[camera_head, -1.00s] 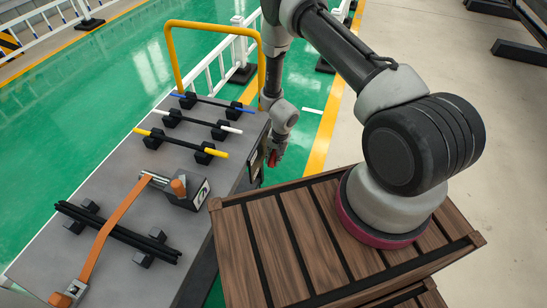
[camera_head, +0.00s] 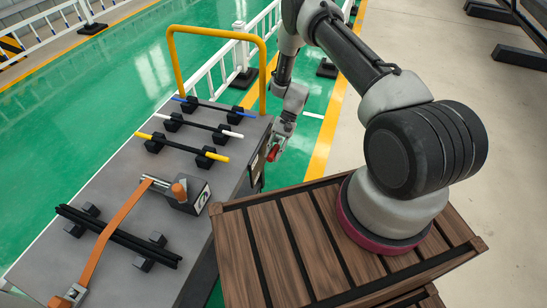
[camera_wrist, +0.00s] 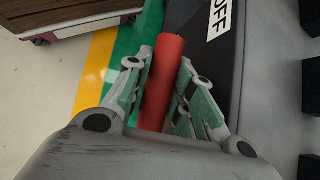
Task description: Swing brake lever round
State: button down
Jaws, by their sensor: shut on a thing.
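The brake lever (camera_wrist: 166,72) shows in the wrist view as a red round handle that runs up between my fingers. My gripper (camera_wrist: 160,85) is shut on it, one finger on each side. In the head view my gripper (camera_head: 276,145) hangs at the right side of the grey cart, and a small red part of the lever (camera_head: 273,154) shows there. The lever's pivot is hidden. A dark panel marked OFF (camera_wrist: 221,22) lies just right of the lever in the wrist view.
The grey cart top (camera_head: 125,185) carries black rods, rods with coloured ends and an orange-armed device (camera_head: 112,232). A yellow rail (camera_head: 176,62) stands at the cart's far end. My slatted wooden base is close at the right. Green floor lies beyond.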

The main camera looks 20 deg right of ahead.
jog(key=shift+w+d+r+g+y, duration=0.2)
jog(key=shift+w+r+g+y, duration=0.05)
jog(key=shift+r+g+y, duration=0.45)
jog(key=shift+w+d+r+g+y, duration=0.25)
jog(key=shift+r+g+y, duration=0.35)
jog(key=shift+r+g, duration=0.2)
jog(key=c, duration=1.5)
grip_release()
jog(key=v, duration=1.2)
